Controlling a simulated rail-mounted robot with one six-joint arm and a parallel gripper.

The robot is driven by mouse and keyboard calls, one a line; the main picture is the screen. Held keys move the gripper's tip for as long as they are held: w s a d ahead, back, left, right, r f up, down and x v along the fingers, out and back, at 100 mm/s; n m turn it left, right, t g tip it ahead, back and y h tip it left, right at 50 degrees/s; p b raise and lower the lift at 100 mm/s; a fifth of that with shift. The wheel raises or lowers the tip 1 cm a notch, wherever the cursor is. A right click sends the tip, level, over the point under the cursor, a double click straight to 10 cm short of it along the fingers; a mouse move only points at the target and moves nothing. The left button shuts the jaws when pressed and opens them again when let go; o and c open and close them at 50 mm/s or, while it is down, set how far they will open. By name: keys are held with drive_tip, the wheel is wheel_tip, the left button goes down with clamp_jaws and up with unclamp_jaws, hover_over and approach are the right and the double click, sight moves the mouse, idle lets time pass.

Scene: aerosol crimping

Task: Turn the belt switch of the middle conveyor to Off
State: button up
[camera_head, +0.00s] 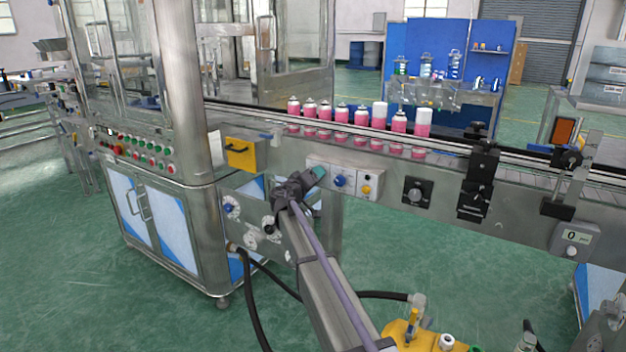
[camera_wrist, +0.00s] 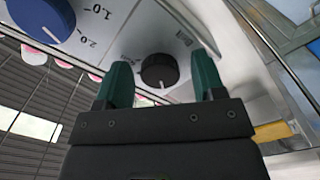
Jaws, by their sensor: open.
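A round black knob (camera_wrist: 160,71) with a white pointer mark sits on a light panel in the wrist view; I take it as the belt switch. My gripper (camera_wrist: 163,62) is open, with green fingertips on either side of the knob in that view. I cannot tell whether they reach around it or stop short; no contact shows. The pointer aims toward the picture's bottom; its label is unreadable. In the head view, my gripper (camera_head: 318,172) is at the left part of the white control panel (camera_head: 329,174) on the conveyor side and hides the knob.
A blue dial (camera_head: 341,181) is just right of my gripper; it also shows in the wrist view (camera_wrist: 42,18). Pink cans (camera_head: 341,115) stand on the conveyor. A yellow box (camera_head: 240,155) is left.

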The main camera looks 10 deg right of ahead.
drive_tip(key=v, duration=1.1)
drive_tip(key=s+d+f+g+y, duration=0.3)
drive_tip(key=s+f+g, duration=0.3)
drive_tip(key=s, duration=0.5)
drive_tip(key=s+d+f+g+y, duration=0.2)
drive_tip(key=s+d+f+g, duration=0.15)
drive_tip(key=s+f, duration=0.5)
drive_tip(key=s+f+m+g+y, duration=0.15)
drive_tip(key=s+y, duration=0.25)
drive_tip(key=s, duration=0.8)
drive_tip(key=s+f+g+y, duration=0.1)
drive_tip(key=s+g+y, duration=0.15)
drive_tip(key=s, duration=0.85)
wheel_tip(320, 180, up, 24)
drive_tip(key=w+p, duration=0.1)
drive_tip(key=p, duration=2.3)
drive_tip(key=shift+w+d+r+p, duration=0.2)
drive_tip(key=shift+d+p, duration=0.05)
drive_tip(key=shift+p, duration=0.05)
drive_tip(key=shift+y, duration=0.25)
